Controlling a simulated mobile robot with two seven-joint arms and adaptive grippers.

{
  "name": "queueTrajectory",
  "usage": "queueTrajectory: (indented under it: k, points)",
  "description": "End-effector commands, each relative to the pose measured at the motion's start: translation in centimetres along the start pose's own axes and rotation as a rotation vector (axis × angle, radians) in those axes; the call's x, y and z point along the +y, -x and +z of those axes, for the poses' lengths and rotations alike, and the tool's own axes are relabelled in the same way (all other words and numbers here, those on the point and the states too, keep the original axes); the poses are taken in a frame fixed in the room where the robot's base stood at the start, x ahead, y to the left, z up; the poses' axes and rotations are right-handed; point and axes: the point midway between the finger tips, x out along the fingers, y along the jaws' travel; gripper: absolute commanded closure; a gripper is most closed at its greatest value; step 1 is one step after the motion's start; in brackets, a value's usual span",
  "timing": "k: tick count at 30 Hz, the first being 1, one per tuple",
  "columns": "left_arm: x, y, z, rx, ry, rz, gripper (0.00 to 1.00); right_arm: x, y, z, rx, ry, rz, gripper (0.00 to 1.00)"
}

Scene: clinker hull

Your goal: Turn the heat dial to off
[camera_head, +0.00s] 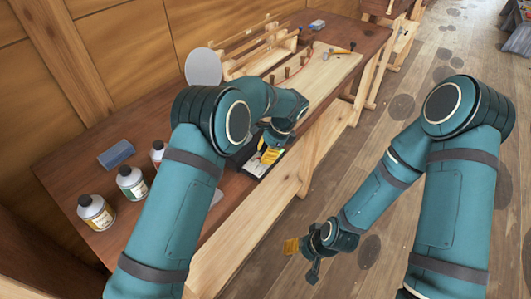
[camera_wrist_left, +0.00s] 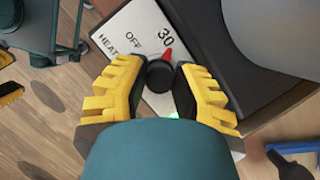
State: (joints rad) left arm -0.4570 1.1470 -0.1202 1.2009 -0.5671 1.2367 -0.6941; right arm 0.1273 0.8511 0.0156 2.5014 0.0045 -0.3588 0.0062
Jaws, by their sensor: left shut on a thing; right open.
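The heat dial (camera_wrist_left: 160,76) is a round black knob with a red pointer, on a white panel (camera_wrist_left: 127,22) marked HEAT, OFF and 30. The pointer is at the 30 mark, to the right of OFF. My left gripper (camera_wrist_left: 162,70) is shut on the dial, with a yellow finger on either side. In the head view, my left gripper (camera_head: 268,155) is over the panel on the bench and hides the dial. My right gripper (camera_head: 301,254) is open and empty, low above the floor in front of the bench.
Several bottles (camera_head: 131,183) and a blue block (camera_head: 116,154) are on the bench (camera_head: 75,170), left of my left arm. Wooden rails and a plank with pegs (camera_head: 328,75) lie farther back. The floor (camera_head: 375,155) in front is open.

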Motion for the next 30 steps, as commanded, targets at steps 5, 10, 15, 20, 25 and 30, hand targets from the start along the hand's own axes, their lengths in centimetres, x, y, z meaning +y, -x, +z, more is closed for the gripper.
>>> queueTrajectory:
  k: [5,10,15,20,25,30]
  points:
    - [0.1,-0.4,0.0,-0.004,-0.002,0.006,0.64,0.0,0.0,0.0,0.0,0.0,0.0,0.4]
    - [0.0,-0.3,0.1,-0.003,-0.001,0.003,0.4,0.0,0.0,0.0,0.0,0.0,0.0,0.4]
    - [-0.1,-0.1,0.1,-0.002,0.0,-0.001,0.4,0.0,0.0,0.0,0.0,0.0,0.0,0.4]
    - [-0.2,0.0,0.2,-0.002,0.001,-0.003,0.4,0.0,0.0,0.0,0.0,0.0,0.0,0.4]
    - [-0.2,1.1,0.2,-0.001,0.003,-0.006,0.4,0.0,0.0,0.0,0.0,0.0,0.0,0.4]
    - [-0.1,3.6,0.1,0.0,0.001,-0.005,0.4,0.0,0.0,0.0,0.0,0.0,0.0,0.4]
